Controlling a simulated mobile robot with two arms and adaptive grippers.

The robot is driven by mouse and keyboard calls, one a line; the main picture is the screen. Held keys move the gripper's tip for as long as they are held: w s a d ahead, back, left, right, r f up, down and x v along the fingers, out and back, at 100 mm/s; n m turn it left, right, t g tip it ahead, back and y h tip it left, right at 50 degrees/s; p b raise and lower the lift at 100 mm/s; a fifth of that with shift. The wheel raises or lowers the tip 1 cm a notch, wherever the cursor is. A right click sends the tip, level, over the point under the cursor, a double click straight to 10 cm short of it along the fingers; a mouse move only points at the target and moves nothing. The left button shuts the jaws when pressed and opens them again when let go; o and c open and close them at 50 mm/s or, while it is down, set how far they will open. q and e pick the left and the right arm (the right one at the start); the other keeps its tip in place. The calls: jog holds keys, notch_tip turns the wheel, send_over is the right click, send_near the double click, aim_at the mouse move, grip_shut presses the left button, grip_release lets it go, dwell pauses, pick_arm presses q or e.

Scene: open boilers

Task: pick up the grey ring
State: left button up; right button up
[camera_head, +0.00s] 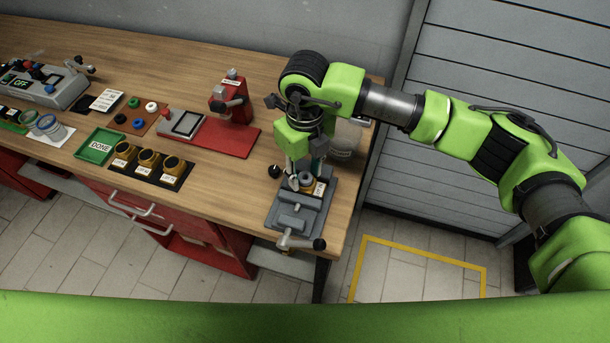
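My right gripper (305,177) points down over the grey vise (290,219) at the right end of the workbench. A small brass and dark boiler (308,188) with a white label stands in the vise. A grey round part, which may be the grey ring, shows at the boiler's top between my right fingertips. The fingers are around or just above it; I cannot tell whether they touch it. They partly hide the boiler's top. My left gripper is not in view.
A red press (232,112) stands left of the vise. Further left are a brown mat (151,126) with coloured rings, a green DONE tray (88,151), and a black holder (140,179) with three boilers. A wall (200,20) runs behind the bench (215,60).

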jog(key=c, duration=0.3)
jog(key=shift+c, duration=0.2)
jog(key=shift+r, duration=0.3)
notch_tip(320, 180, up, 2)
jog(key=shift+r+b, duration=0.15)
jog(key=shift+b, duration=0.45)
jog(key=s+a+r+b, duration=0.4)
jog(key=s+a+r, duration=0.5)
jog(key=r, duration=0.5)
jog(key=shift+s+a, duration=0.2)
jog(key=shift+a, duration=0.5)
